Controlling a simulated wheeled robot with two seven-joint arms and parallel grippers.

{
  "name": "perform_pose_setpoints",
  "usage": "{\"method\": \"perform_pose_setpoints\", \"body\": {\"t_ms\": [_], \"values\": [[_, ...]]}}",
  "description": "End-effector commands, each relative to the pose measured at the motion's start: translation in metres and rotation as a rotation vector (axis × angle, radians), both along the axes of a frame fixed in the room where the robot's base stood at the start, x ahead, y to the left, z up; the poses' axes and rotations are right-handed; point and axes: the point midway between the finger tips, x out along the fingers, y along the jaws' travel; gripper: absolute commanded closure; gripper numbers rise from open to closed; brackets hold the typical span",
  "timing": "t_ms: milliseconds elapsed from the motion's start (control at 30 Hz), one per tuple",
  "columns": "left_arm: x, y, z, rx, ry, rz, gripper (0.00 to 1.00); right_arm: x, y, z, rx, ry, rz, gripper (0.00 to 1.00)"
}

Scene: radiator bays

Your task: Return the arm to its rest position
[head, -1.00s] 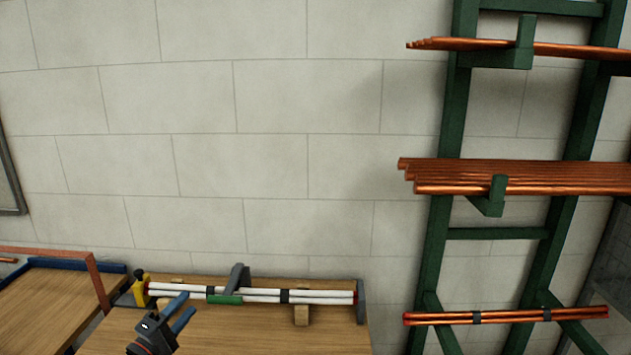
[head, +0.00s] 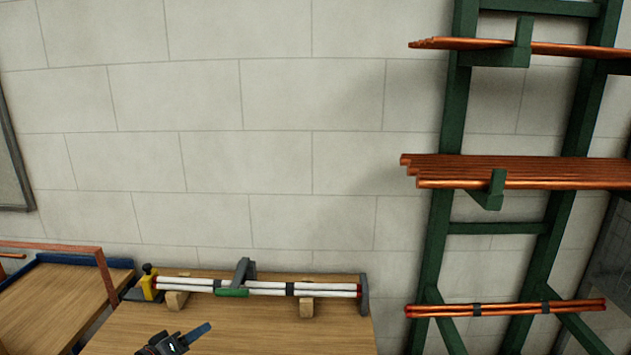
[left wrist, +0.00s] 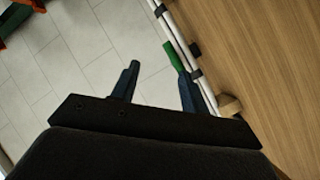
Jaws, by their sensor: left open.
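My left gripper (head: 190,338) is low in the head view, over the front part of the wooden bench (head: 250,325). In the left wrist view its two blue fingers (left wrist: 158,82) stand apart with nothing between them. The bundle of white tubes (head: 260,288) lies in the fixture at the back of the bench, apart from the gripper in the head view. It also shows in the left wrist view (left wrist: 178,35), beyond the right finger. My right gripper is not in view.
A green handle (head: 232,292) and a grey clamp (head: 243,270) sit at the bundle. A yellow stop (head: 149,283) is at its left end. A green rack (head: 430,240) with copper tubes (head: 530,172) stands at right. A blue-edged table (head: 70,285) is at left.

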Motion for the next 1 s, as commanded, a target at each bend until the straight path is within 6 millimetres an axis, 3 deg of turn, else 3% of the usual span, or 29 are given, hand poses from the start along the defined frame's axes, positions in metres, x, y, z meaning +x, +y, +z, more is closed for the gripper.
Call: {"method": "perform_pose_setpoints", "body": {"t_ms": [267,367,500,667,800,1000], "values": [[-0.039,-0.008,-0.060,0.632,0.113,-0.129,0.55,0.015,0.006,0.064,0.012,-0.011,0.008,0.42],[-0.066,-0.013,-0.091,0.821,0.190,-0.182,0.55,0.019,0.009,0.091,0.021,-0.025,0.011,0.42],[-0.122,-0.026,-0.139,1.017,0.334,-0.257,0.55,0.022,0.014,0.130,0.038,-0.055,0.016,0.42],[-0.187,-0.047,-0.181,1.090,0.489,-0.301,0.55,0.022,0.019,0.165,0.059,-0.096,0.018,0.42],[-0.236,-0.076,-0.210,1.060,0.574,-0.310,0.55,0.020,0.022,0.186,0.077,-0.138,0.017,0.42],[-0.301,-0.125,-0.251,0.941,0.656,-0.361,0.55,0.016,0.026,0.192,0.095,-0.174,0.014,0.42]]}}
